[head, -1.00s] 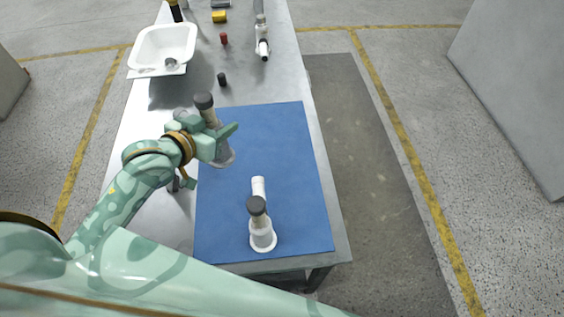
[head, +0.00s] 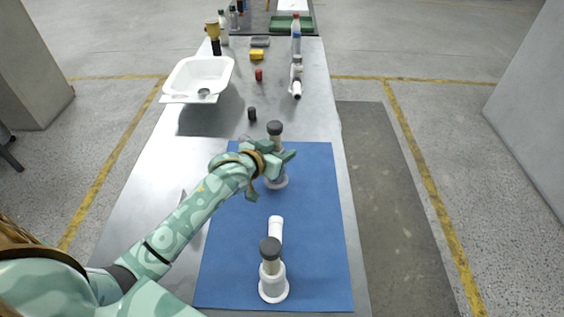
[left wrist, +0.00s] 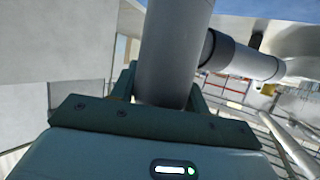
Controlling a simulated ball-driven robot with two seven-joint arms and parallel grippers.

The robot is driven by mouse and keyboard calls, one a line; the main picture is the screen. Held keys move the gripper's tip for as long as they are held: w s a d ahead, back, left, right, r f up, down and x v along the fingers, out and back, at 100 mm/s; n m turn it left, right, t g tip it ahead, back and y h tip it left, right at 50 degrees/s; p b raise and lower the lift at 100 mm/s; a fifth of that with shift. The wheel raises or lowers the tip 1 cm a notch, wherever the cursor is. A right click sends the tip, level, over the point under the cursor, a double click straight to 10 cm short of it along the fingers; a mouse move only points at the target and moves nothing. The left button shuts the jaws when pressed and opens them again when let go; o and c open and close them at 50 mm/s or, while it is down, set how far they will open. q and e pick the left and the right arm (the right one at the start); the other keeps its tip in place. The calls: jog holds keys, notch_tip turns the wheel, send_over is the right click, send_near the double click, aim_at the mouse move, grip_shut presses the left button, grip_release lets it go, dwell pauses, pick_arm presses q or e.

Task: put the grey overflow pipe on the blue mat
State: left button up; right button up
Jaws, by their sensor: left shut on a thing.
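My left gripper (head: 277,161) is shut around the grey overflow pipe. The pipe is upright, with its dark cap (head: 275,128) above the fingers and its flanged foot (head: 278,182) below them. The foot is over the far part of the blue mat (head: 315,220); I cannot tell whether it touches. The gripper hides the pipe's middle. In the left wrist view the grey pipe (left wrist: 172,55) stands between the fingers, with a side branch to the right. My right gripper is not in view.
A white pipe with a dark cap (head: 272,285) stands on the near part of the mat. A white basin (head: 199,76), a small black cylinder (head: 252,114), a red piece (head: 259,75) and a white fitting (head: 296,78) are farther up the bench. The mat's right side is clear.

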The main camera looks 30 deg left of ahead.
pick_arm(q)
jog(key=shift+w+f, duration=0.25)
notch_tip(320, 180, down, 4)
jog(key=shift+w+r+b, duration=0.1)
jog(key=shift+w+b, duration=0.05)
jog(key=shift+b, duration=1)
jog(key=shift+r, duration=0.2)
jog(key=shift+f, duration=0.15)
jog(key=o, duration=1.3)
jog(key=shift+o, duration=0.2)
